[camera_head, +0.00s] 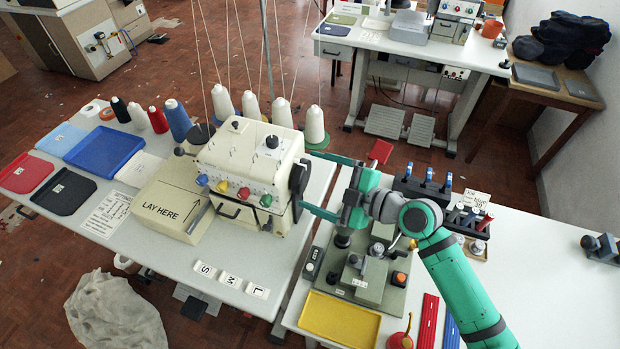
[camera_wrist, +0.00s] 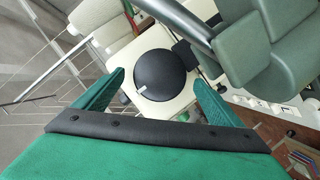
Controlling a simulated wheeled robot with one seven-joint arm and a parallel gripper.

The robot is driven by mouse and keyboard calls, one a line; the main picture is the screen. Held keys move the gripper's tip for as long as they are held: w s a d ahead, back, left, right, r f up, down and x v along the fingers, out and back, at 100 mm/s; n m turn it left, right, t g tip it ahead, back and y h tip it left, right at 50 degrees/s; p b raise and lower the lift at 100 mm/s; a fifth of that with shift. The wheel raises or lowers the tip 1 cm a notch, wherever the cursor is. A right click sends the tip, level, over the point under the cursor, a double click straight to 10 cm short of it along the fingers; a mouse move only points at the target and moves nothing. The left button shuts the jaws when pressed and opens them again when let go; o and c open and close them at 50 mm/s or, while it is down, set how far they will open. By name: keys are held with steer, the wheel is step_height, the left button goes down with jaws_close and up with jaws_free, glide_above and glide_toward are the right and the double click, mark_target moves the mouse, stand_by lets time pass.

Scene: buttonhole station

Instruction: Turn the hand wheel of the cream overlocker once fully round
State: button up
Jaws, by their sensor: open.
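The cream overlocker (camera_head: 240,160) stands on the left table, with coloured dials on its front. Its hand wheel (camera_head: 298,179) is a black disc on the right side. In the wrist view the hand wheel (camera_wrist: 163,78) shows nearly face-on, with a short white mark at its lower left edge. My gripper (camera_head: 307,182) reaches in from the right, its fingers spread to either side of the wheel. In the wrist view my gripper (camera_wrist: 159,80) is open and empty, with the wheel framed between the green fingertips. I cannot tell whether either finger touches the rim.
Thread cones (camera_head: 252,105) stand behind the overlocker, with threads rising from them. A "LAY HERE" block (camera_head: 170,208) is at its left. A grey-green fixture (camera_head: 365,265) and a yellow tray (camera_head: 338,318) lie below my gripper.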

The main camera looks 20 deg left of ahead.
steer(key=shift+x, duration=1)
steer(key=c, duration=1.1)
steer(key=shift+o, duration=0.3)
steer(key=m+g, duration=0.2)
steer(key=m, duration=0.2)
steer(key=shift+w+r+g+h, duration=0.1)
steer(key=shift+w+g+h, duration=0.2)
steer(key=shift+g, duration=0.1)
steer(key=shift+w+m+g, duration=0.1)
steer(key=shift+m+g, duration=1.1)
steer(key=shift+m, duration=0.6)
